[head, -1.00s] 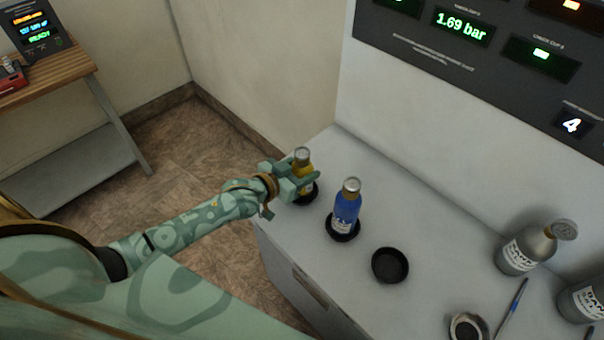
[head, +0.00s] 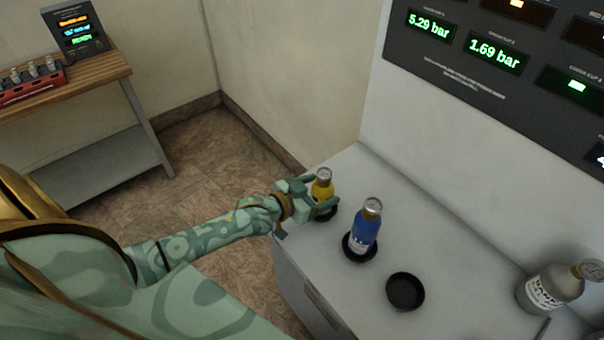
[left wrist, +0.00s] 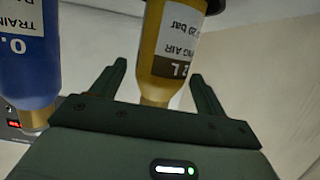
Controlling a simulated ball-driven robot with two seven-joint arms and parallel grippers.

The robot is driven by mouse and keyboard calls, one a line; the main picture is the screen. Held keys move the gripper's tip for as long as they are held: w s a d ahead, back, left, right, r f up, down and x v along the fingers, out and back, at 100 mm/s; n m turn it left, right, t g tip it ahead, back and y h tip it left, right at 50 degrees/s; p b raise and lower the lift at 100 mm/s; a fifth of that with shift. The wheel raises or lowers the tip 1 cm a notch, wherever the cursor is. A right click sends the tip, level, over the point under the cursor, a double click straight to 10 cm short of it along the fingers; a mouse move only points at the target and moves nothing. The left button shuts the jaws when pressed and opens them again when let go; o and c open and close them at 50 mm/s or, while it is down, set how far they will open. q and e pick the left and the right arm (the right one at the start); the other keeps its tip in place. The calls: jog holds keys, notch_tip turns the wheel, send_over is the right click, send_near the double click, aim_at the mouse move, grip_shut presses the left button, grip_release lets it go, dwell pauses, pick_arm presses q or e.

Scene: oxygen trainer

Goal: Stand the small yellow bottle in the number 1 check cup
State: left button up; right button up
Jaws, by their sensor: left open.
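The small yellow bottle (head: 323,188) stands upright in a black cup (head: 326,213) near the left end of the white counter. My left gripper (head: 322,196) is open, with its fingers around the bottle. In the left wrist view the yellow bottle (left wrist: 170,55) lies between the two spread fingers (left wrist: 158,85), with a gap on each side. A blue bottle (head: 366,228) stands in the middle black cup (head: 358,250). A third black cup (head: 405,292) is empty. No cup numbers are readable on the counter. My right gripper is not in view.
A grey bottle (head: 549,287) stands at the right of the counter (head: 455,270). The wall panel (head: 460,75) reads 5.29 bar and 1.69 bar. A wooden-topped side table (head: 100,72) with a red rack (head: 30,80) and a small display (head: 76,30) stands at the far left.

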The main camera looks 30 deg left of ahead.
pick_arm(q)
jog(key=p+v, duration=0.1)
jog(key=v, duration=0.9)
jog(key=shift+s+r+p, duration=0.2)
jog(key=shift+p, duration=0.1)
jog(key=shift+a, duration=0.1)
